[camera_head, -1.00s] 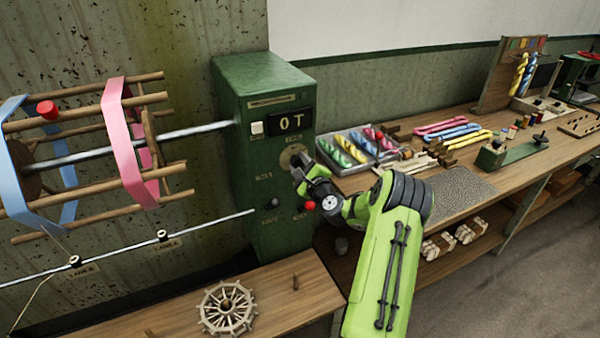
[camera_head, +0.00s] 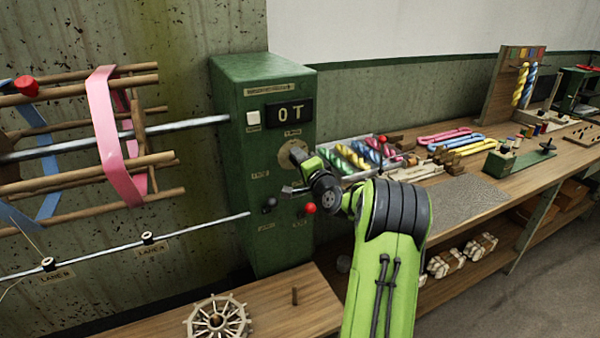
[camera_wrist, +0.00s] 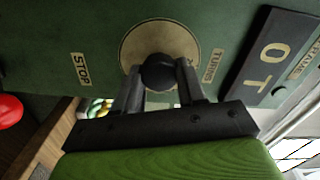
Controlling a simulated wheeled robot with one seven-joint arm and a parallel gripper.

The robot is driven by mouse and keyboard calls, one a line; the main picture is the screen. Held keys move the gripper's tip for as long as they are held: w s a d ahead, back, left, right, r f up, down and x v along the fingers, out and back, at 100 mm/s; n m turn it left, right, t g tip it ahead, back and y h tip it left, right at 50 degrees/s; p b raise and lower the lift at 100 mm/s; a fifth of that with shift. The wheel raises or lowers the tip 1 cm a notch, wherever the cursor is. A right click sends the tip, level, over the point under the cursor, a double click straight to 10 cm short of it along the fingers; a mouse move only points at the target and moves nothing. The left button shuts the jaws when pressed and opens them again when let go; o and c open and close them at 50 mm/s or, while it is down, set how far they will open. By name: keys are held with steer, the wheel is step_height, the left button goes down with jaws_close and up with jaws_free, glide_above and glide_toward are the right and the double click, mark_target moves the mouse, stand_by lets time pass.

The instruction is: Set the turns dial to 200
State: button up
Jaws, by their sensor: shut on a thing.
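The turns dial is a round tan plate (camera_head: 291,155) with a black knob (camera_wrist: 158,72) at its middle, on the front of the green machine box (camera_head: 232,120). In the wrist view my gripper (camera_wrist: 160,85) has a finger on either side of the knob and is shut on it. The "TURNS" label (camera_wrist: 212,65) sits beside the plate. The display (camera_head: 289,115) above reads "0 T". My gripper hides part of the plate in the head view, and I cannot read any scale marks on it.
A red button (camera_head: 309,208) and a dark knob (camera_head: 270,204) sit below the dial, and a white switch (camera_head: 253,118) is at upper left. The reel (camera_head: 105,130) stands left of the box. A bench (camera_head: 470,190) with skeins runs to the right.

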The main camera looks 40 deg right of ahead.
steer(key=shift+f+n+b, duration=0.2)
steer(key=shift+n+b, duration=1)
steer(key=shift+b, duration=0.1)
steer(key=shift+n, duration=0.3)
steer(key=o, duration=1.1)
steer(key=shift+r, duration=0.15)
steer(key=b+v, duration=0.2)
steer(key=v, duration=1.4)
steer(key=shift+w, duration=0.1)
